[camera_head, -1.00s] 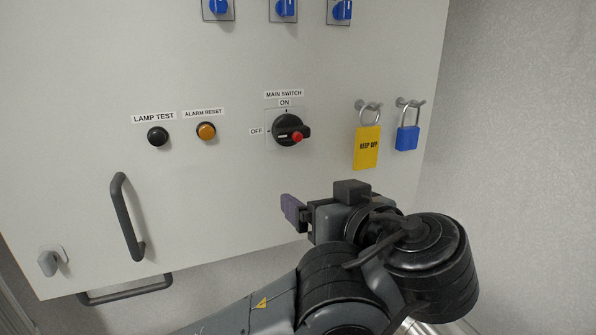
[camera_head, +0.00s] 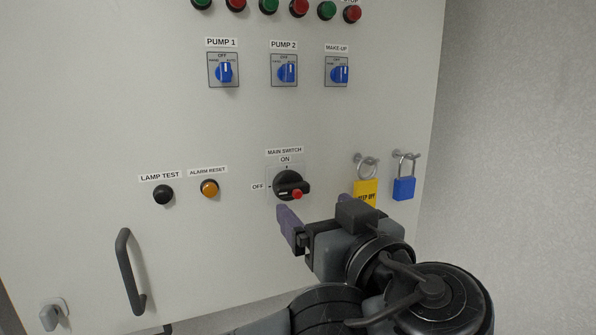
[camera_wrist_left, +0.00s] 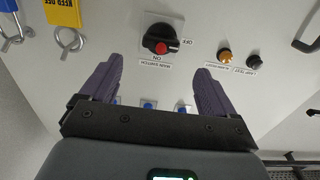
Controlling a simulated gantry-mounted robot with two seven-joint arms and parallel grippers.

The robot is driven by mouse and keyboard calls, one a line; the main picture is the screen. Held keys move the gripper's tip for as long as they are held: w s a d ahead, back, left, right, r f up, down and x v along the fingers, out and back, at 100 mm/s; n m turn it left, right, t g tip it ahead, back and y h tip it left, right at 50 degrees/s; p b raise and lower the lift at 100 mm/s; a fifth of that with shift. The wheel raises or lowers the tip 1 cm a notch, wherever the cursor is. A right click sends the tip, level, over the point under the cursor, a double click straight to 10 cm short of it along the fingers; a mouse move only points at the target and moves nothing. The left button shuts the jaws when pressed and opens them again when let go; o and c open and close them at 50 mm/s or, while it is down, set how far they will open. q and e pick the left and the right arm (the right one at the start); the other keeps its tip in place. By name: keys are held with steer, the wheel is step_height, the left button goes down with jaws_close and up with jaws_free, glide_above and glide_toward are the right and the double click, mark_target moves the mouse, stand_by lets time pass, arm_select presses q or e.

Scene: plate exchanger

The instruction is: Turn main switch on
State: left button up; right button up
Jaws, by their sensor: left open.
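The main switch (camera_head: 290,185) is a black rotary knob with a red spot on its handle, on the light grey panel. Its label has ON above and OFF to the left; the handle lies roughly sideways, the red spot at its right end. In the left wrist view the switch (camera_wrist_left: 161,39) appears upside down, beyond the gap between the fingers. My left gripper (camera_head: 318,213) is open and empty, just below and in front of the switch. Its two purple fingers (camera_wrist_left: 157,90) are spread wide in the wrist view and appear apart from the knob. My right gripper is out of view.
A yellow KEEP OFF tag (camera_head: 366,192) and a blue padlock (camera_head: 404,188) hang on hooks right of the switch. Left are the orange alarm reset button (camera_head: 209,188), black lamp test button (camera_head: 163,195) and dark door handle (camera_head: 129,270). Blue selector switches (camera_head: 286,72) sit above.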

mark_target(298, 195)
arm_select(q)
steer(key=p+x, duration=0.1)
steer(key=x, duration=0.7)
steer(key=shift+s+a+f+p, duration=0.1)
steer(key=shift+p, duration=0.25)
